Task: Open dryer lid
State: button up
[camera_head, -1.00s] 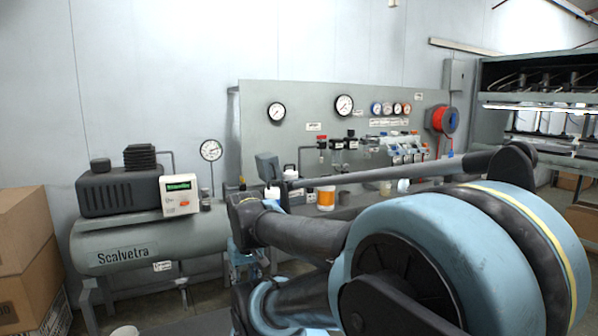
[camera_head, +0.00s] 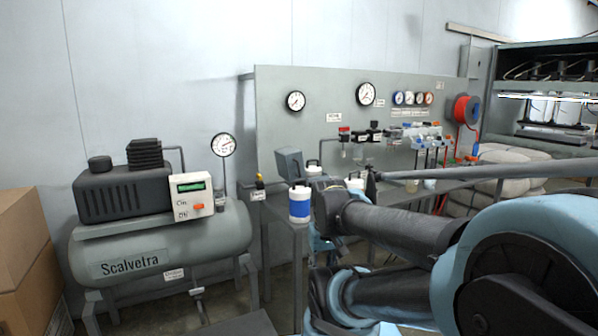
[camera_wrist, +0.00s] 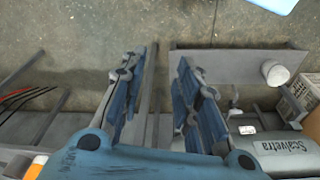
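No part marked as a dryer lid can be read. A grey box (camera_head: 290,163) with a slanted face stands on the bench by the wall panel; I cannot tell whether it is the dryer or whether a lid on it is open. A white container with a blue band (camera_head: 300,204) stands in front of it. In the wrist view my gripper (camera_wrist: 160,58) is open, with nothing between its spread blue fingers, above the floor and bench edges. In the head view my arm crosses the right side and hides part of the bench; the fingertips cannot be made out there.
The compressor tank (camera_head: 140,262) with its black motor (camera_head: 122,192) stands at left; the tank also shows in the wrist view (camera_wrist: 272,148). Cardboard boxes (camera_head: 28,240) stack at far left. A panel (camera_head: 275,125) with gauges and valves backs the bench. A press (camera_head: 545,125) stands at right.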

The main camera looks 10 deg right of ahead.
notch_tip(320, 180, up, 34)
jog(key=n+g+h, duration=0.1)
jog(key=n+h, duration=0.1)
jog(key=n, duration=0.3)
send_over(298, 164)
jog(key=a, duration=0.2)
jog(key=x, duration=1.1)
jog(key=s+x, duration=0.1)
jog(key=x, duration=0.5)
jog(key=shift+a+f, duration=0.2)
jog(key=shift+a, duration=0.05)
jog(key=shift+c, duration=0.6)
grip_shut()
